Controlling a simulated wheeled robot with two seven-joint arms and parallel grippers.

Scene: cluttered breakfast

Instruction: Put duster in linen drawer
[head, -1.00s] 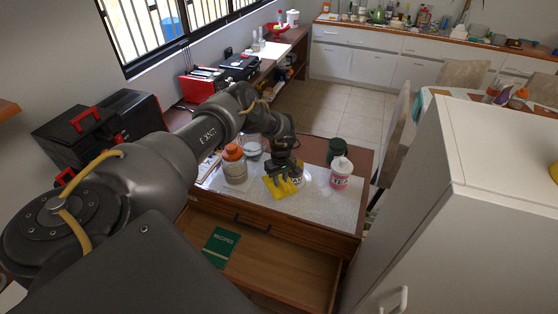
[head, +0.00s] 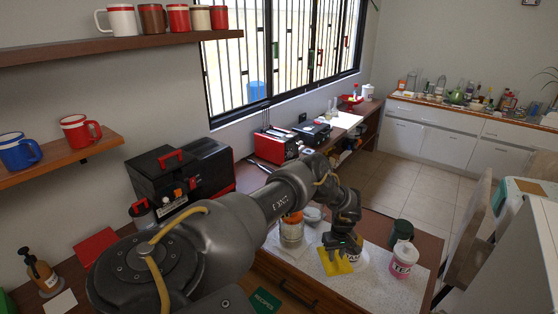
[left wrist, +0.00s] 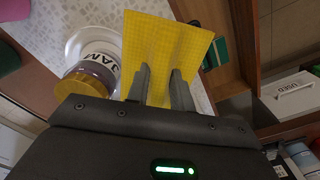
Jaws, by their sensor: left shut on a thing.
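The duster is a yellow cloth (head: 337,263), also large in the left wrist view (left wrist: 165,50). My left gripper (head: 342,246) is shut on it, and the cloth hangs from the fingers (left wrist: 163,85) above the cabinet top. The drawer (head: 284,292) below the cabinet top is open; a green recipes book (head: 265,301) lies in it and also shows in the left wrist view (left wrist: 214,52). Only part of the drawer shows in the head view. My right gripper is not in view.
A jam jar (left wrist: 93,72) is close beside the cloth. Mugs stand on wall shelves at the left.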

